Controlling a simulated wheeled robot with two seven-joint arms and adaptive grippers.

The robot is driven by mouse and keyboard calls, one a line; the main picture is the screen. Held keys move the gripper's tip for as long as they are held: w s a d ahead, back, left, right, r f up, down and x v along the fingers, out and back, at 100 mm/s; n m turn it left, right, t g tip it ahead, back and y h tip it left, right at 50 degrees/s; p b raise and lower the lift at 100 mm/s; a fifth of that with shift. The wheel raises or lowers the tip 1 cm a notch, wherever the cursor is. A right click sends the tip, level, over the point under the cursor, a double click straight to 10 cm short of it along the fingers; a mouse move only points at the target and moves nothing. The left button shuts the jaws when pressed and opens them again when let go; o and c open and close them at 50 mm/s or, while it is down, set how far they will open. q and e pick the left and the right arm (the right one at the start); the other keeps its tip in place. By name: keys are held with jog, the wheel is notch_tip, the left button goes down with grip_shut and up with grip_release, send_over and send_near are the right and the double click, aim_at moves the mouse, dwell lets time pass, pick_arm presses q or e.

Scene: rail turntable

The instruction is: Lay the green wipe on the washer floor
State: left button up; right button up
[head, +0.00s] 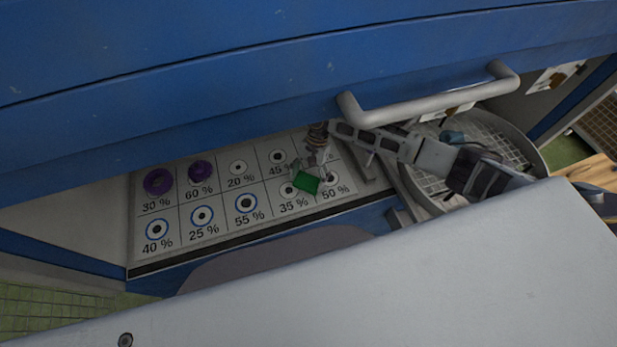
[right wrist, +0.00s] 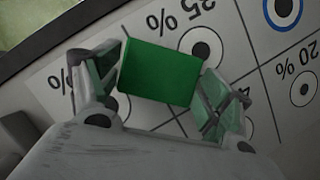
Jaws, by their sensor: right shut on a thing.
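The green wipe (head: 306,182) is a small flat green rectangle, held between the fingers of my right gripper (head: 308,174) above the right part of the marked white panel. In the right wrist view the wipe (right wrist: 160,72) shows between the two fingertips of the right gripper (right wrist: 158,82), over the printed circles and percent labels. The round grated floor of the washer (head: 490,130) shows at the right, partly hidden by my right arm and the blue cover. My left gripper is not in view.
The panel (head: 225,172) carries several ringed, labelled spots; two purple rings (head: 158,181) (head: 200,171) lie on its left part. The blue cover with a grey bar handle (head: 430,95) hangs above.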

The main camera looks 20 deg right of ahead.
jog(key=shift+f, duration=0.35)
jog(key=shift+f, duration=0.45)
jog(key=o, duration=0.9)
jog(key=shift+r, duration=0.15)
jog(key=shift+r, duration=0.2)
jog(key=shift+p+v, duration=1.4)
jog(key=shift+v, duration=0.1)
jog(key=v, duration=0.9)
jog(key=shift+r, duration=0.15)
